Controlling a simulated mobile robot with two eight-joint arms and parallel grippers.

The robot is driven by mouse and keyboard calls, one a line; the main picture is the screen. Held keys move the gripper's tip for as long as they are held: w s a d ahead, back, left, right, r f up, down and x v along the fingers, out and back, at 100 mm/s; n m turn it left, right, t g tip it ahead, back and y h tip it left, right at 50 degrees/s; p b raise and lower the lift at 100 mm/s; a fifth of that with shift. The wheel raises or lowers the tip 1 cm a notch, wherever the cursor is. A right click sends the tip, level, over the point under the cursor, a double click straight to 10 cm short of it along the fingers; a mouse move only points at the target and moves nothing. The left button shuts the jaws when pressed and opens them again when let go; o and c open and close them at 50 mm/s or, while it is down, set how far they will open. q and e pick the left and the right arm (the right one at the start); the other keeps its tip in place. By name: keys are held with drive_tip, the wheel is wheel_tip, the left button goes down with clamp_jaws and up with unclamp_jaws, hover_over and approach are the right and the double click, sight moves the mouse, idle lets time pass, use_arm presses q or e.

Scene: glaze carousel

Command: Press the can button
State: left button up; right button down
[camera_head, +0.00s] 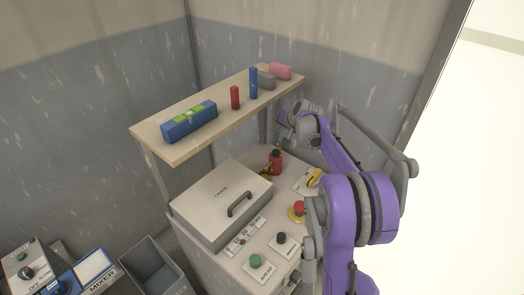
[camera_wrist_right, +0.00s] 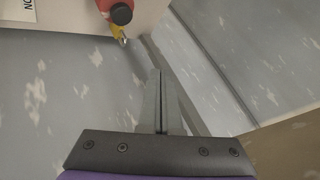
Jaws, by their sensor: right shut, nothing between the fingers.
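A red can (camera_head: 276,162) with a dark cap stands at the back of the white machine top, beyond the lidded box. A yellow piece sits at its left side. In the right wrist view the can (camera_wrist_right: 120,10) is cut by the top edge, its round black cap facing the camera and a yellow tip beside it. My right gripper (camera_wrist_right: 159,76) is shut and empty, with its fingers below and right of the can in that view, apart from it. In the head view its fingertips are hard to make out. My left gripper is out of view.
A shelf (camera_head: 160,141) with blue, red, grey and pink items overhangs the machine. A lidded box (camera_head: 205,196) with a handle stands left of the can. A green button (camera_head: 256,261), a black knob (camera_head: 281,238) and a red button (camera_head: 299,208) are at the front.

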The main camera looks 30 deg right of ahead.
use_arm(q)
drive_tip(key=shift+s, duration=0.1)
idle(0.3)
use_arm(e)
drive_tip(key=b, duration=0.4)
hover_over(277, 153)
wheel_tip(277, 153, down, 8)
drive_tip(key=shift+s+r, duration=0.1)
drive_tip(key=shift+r, duration=0.05)
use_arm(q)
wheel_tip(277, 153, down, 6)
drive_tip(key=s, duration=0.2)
use_arm(e)
drive_tip(key=shift+f, duration=0.55)
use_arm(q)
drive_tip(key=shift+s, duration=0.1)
use_arm(e)
drive_tip(key=shift+f, duration=0.1)
idle(0.7)
use_arm(q)
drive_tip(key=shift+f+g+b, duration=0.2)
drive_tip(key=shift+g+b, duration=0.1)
drive_tip(key=shift+b, duration=0.05)
use_arm(e)
drive_tip(key=shift+f, duration=0.3)
